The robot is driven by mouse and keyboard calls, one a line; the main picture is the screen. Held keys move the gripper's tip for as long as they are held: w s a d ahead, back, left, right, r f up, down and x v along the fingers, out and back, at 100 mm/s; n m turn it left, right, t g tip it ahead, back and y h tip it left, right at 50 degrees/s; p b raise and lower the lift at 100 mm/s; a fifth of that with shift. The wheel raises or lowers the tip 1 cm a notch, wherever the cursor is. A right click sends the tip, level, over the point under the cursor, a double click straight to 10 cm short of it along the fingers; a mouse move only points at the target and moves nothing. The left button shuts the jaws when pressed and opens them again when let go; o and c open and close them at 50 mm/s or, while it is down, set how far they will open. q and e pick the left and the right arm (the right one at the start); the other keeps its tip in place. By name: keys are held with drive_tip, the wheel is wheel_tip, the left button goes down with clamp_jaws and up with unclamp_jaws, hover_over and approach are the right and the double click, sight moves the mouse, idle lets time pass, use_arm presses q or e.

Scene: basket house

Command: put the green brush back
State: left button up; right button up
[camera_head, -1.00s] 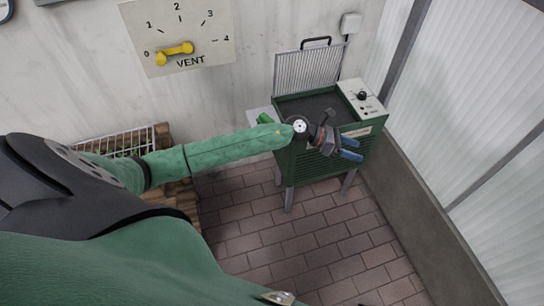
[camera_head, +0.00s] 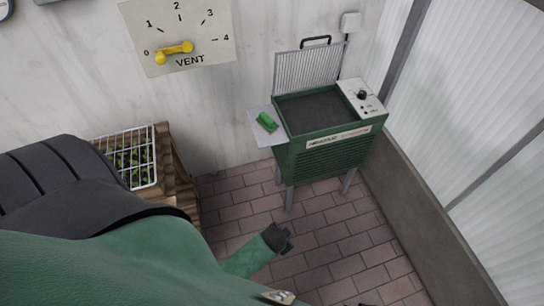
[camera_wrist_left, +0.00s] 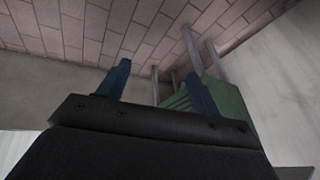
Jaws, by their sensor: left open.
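The green brush (camera_head: 267,122) lies on a light side shelf (camera_head: 258,136) at the left of the green heater box (camera_head: 330,150). Nothing touches it. My left arm shows low in the head view, ending in a dark part over the brick floor, well below and apart from the brush; the fingers cannot be made out there. In the left wrist view my left gripper (camera_wrist_left: 160,82) has its two blue fingers apart with nothing between them. The green box (camera_wrist_left: 220,105) shows upside down beyond them. My right gripper is not in view.
The box's wire-ribbed lid (camera_head: 312,75) stands open at the wall. A wooden crate (camera_head: 178,175) with a white-wire tray of seedlings (camera_head: 130,158) stands at the left. A yellow vent lever (camera_head: 175,50) is on the wall. The brick floor (camera_head: 330,235) is clear.

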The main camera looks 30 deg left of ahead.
use_arm(q)
drive_tip(key=s+d+f+n+g, duration=0.1)
drive_tip(key=s, duration=0.4)
drive_tip(key=s+d+f+n+g+h, duration=0.1)
drive_tip(key=s+f+g, duration=0.1)
drive_tip(key=s, duration=0.4)
drive_tip(key=shift+f+n+g, duration=0.15)
drive_tip(key=shift+n+g, duration=0.15)
drive_tip(key=shift+n, duration=0.1)
drive_tip(key=shift+w, duration=0.1)
